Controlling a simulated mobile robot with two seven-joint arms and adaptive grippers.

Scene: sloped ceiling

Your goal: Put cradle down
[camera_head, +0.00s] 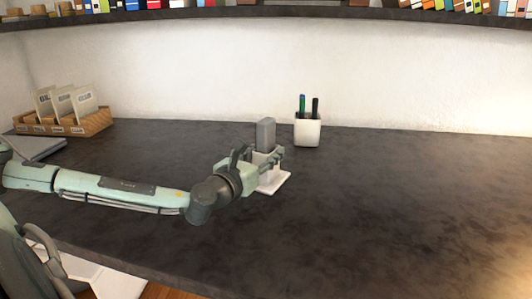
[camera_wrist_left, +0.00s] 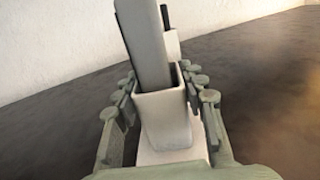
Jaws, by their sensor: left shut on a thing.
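The cradle (camera_head: 274,183) is a white stand with a flat base and an upright holder, near the middle of the dark desk. A grey handset-like block (camera_head: 266,134) stands upright in its holder. My left gripper (camera_head: 269,161) has its fingers on either side of the holder and is shut on it. In the left wrist view the cradle (camera_wrist_left: 166,118) stands between the two fingers, with the grey block (camera_wrist_left: 144,45) rising out of it. The base appears at or very close to the desk surface; contact is not clear. My right gripper is not in view.
A white pen cup (camera_head: 308,132) with pens stands behind and to the right. A cardboard tray (camera_head: 88,124) with upright cards is at the far left, near a grey flat item (camera_head: 36,147). The dark desk (camera_head: 400,195) is clear on the right. A bookshelf (camera_head: 270,12) hangs above.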

